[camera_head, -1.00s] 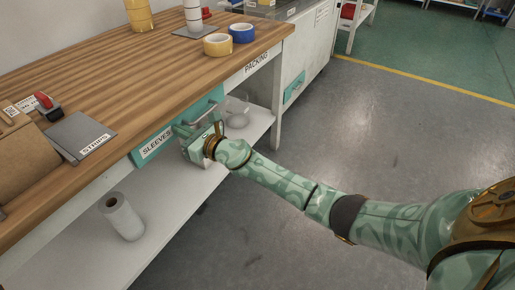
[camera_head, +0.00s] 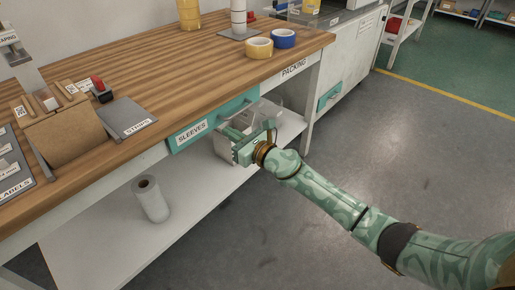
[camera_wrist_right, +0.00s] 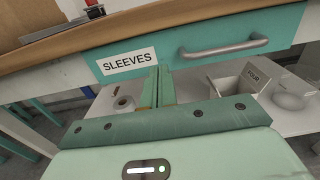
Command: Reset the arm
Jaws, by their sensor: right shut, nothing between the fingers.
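My right gripper (camera_head: 229,138) is in front of the teal SLEEVES drawer (camera_head: 182,141), near the drawer's lower edge. It is shut and empty. In the right wrist view its two green fingers (camera_wrist_right: 157,86) lie side by side, below and left of the drawer's grey bar handle (camera_wrist_right: 228,48), apart from it. The drawer front looks flush with the bench. My right arm reaches in from the lower right of the head view. My left gripper is in neither current view.
The wooden bench top (camera_head: 170,85) holds a yellow tape roll (camera_head: 259,48), a blue tape roll (camera_head: 284,39), a brown carton (camera_head: 62,134) and a STRIPS plate (camera_head: 127,118). A white roll (camera_head: 150,199) stands on the lower shelf (camera_head: 105,235). An open FOUR box (camera_wrist_right: 238,83) is there too. Floor at right is clear.

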